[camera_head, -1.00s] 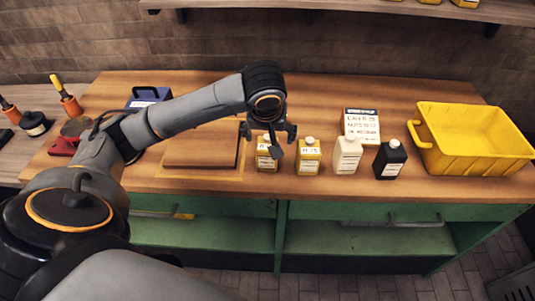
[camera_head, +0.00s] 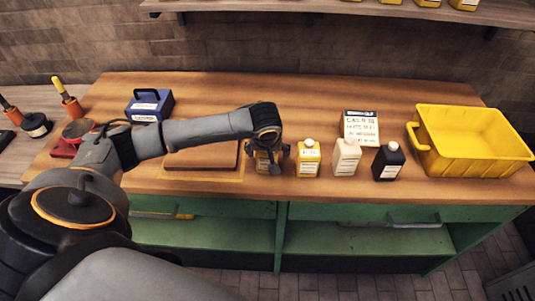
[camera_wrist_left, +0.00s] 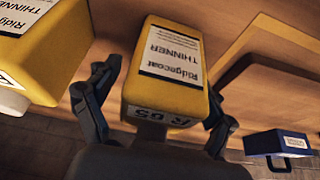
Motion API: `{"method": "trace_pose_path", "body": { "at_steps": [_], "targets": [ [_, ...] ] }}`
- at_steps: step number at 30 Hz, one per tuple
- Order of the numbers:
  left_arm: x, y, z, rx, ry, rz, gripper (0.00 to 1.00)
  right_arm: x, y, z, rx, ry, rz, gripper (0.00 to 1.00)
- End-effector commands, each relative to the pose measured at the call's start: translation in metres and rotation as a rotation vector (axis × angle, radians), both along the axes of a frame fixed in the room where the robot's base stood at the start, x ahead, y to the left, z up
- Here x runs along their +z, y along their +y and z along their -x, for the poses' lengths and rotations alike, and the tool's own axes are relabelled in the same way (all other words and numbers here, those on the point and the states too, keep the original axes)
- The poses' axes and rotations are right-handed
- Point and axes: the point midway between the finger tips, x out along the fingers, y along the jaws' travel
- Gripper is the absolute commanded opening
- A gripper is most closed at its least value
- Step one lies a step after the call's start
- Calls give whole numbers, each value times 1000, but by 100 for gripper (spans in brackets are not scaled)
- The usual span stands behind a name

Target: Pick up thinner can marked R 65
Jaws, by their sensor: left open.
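The thinner can marked R 65 (camera_wrist_left: 168,75) is yellow with a white label reading "Ridgecoat THINNER". It fills the middle of the left wrist view, upside down in the picture. My left gripper (camera_wrist_left: 158,108) is open, with one finger on each side of this can; I cannot tell whether they touch it. In the head view my left gripper (camera_head: 265,160) is down over the can (camera_head: 263,168), hiding most of it. A second yellow thinner can (camera_head: 308,160) stands just to the right; it also shows in the left wrist view (camera_wrist_left: 45,45). My right gripper is not in view.
A wooden board (camera_head: 205,157) and a blue box (camera_head: 150,105) are to the left. Free bench lies behind the cans.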

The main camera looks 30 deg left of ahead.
Motion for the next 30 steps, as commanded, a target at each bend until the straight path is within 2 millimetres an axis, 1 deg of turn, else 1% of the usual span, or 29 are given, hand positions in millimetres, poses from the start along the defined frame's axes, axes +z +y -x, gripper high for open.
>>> {"method": "trace_pose_path", "body": {
  "at_steps": [3, 9, 10, 11, 12, 17, 18, 19, 20, 26, 30],
  "targets": [
    [-7, 1, -2, -1, 2, -1, 83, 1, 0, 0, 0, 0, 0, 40],
    [-8, 1, -2, -1, 0, 0, 83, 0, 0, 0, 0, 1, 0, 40],
    [-8, 1, -2, -1, 0, 0, 79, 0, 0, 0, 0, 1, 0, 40],
    [-7, 1, -2, -1, 0, 0, 73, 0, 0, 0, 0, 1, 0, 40],
    [-7, 1, -2, -1, 0, 0, 65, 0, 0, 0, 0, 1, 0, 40],
    [-7, 1, -2, -1, 0, 0, 32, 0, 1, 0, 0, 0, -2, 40],
    [-7, 1, -2, -1, 0, 0, 24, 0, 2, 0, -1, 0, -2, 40],
    [-7, 1, -2, -1, 0, 0, 18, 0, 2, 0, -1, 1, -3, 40],
    [-6, 1, -3, -1, -1, 0, 14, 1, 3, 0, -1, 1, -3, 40],
    [-6, 1, -3, 0, -1, 0, 14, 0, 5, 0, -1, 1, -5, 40],
    [-1, 1, -3, 0, -3, -1, 14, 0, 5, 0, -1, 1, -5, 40]
  ]
}}
